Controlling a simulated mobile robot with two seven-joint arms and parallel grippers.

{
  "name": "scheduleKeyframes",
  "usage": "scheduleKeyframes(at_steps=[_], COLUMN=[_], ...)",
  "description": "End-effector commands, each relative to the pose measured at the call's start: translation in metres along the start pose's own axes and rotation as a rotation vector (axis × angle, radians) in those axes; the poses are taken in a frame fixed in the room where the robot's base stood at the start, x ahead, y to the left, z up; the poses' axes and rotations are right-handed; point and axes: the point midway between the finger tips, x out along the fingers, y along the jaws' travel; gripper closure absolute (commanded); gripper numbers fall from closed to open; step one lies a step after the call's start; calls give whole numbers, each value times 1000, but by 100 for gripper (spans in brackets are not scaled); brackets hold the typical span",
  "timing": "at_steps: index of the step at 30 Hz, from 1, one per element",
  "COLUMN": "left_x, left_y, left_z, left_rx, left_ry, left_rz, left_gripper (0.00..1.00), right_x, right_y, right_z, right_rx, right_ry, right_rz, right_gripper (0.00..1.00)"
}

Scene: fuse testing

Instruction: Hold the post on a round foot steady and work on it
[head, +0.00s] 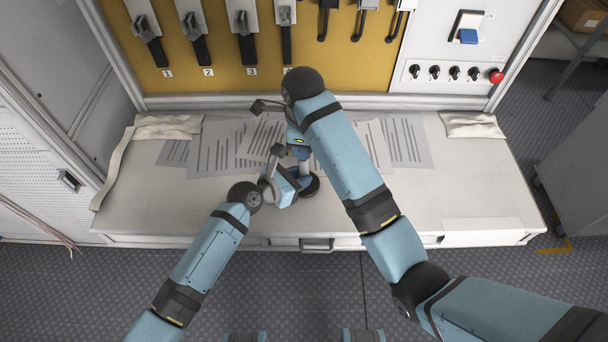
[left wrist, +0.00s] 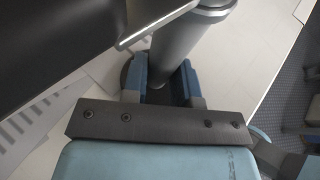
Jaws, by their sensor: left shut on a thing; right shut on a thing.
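The grey post (head: 304,168) stands on a dark round foot (head: 311,187) near the front edge of the bench, right of the middle of my arms' meeting place. My left gripper (head: 293,183) comes in low from the left and is shut on the post. In the left wrist view the post (left wrist: 183,42) rises between the blue fingers of my left gripper (left wrist: 164,76). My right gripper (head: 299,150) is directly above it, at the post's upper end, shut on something. What lies between its fingers is hidden. A thin grey bar (left wrist: 157,25) crosses before the post.
Printed sheets (head: 406,140) lie on the white bench (head: 470,185) behind the post. Folded cloths lie at the left (head: 165,126) and right (head: 472,125). A yellow panel (head: 330,72) with several switches stands behind.

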Motion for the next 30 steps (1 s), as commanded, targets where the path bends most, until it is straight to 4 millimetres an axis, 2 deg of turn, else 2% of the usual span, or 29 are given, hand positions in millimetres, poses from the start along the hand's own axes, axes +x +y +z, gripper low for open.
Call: scheduleKeyframes(at_steps=[3, 6, 7, 10, 16, 18, 30], left_x=[0, 0, 0, 0, 0, 0, 0], left_y=[0, 0, 0, 0, 0, 0, 0], left_z=[-1, -1, -1, -1, -1, -1, -1], left_rx=[-1, -1, -2, -1, -1, -1, -1], left_ry=[2, 2, 2, 2, 1, 1, 1], left_rz=[0, 0, 0, 0, 0, 0, 0], left_gripper=[100, 100, 100, 100, 100, 100, 100], right_x=[0, 0, 0, 0, 0, 0, -1], right_y=[0, 0, 0, 0, 0, 0, -2], right_z=[0, 0, 0, 0, 0, 0, -2], right_rx=[141, 143, 143, 141, 140, 140, 138], right_ry=[1, 1, 1, 1, 1, 1, 9], right_rz=[0, 0, 0, 0, 0, 0, -4], right_gripper=[100, 100, 73, 50, 50, 66, 67])
